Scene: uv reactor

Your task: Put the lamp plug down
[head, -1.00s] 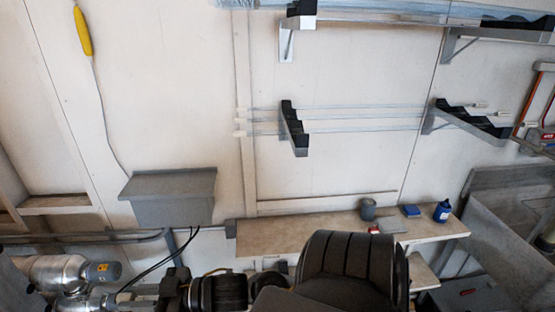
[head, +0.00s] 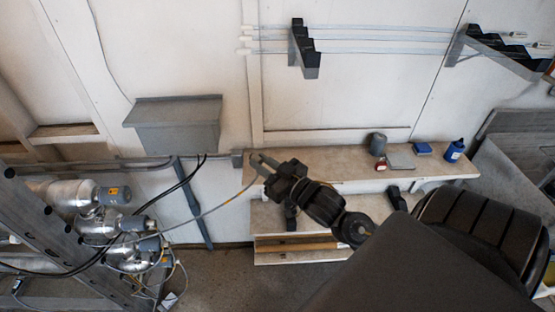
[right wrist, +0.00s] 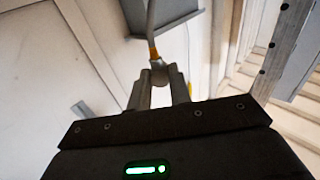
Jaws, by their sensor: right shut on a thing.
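My right gripper (head: 263,166) is in front of the left end of the upper wooden shelf, with its fingers pointing up and left. It is shut on the lamp plug. In the right wrist view the plug (right wrist: 155,54) shows a yellow collar between the fingertips (right wrist: 159,80), and its grey cable (right wrist: 152,20) leads away. In the head view the cable (head: 205,212) hangs from the gripper down to the left toward the silver pipework. The plug itself is too small to make out clearly there. My left gripper is not in view.
The upper shelf (head: 345,173) is bare at its left and middle. A grey cup (head: 377,144), a blue box (head: 423,149) and a blue bottle (head: 454,150) stand at its right. A grey wall box (head: 175,123) is at left. Silver pipes (head: 92,192) stand lower left.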

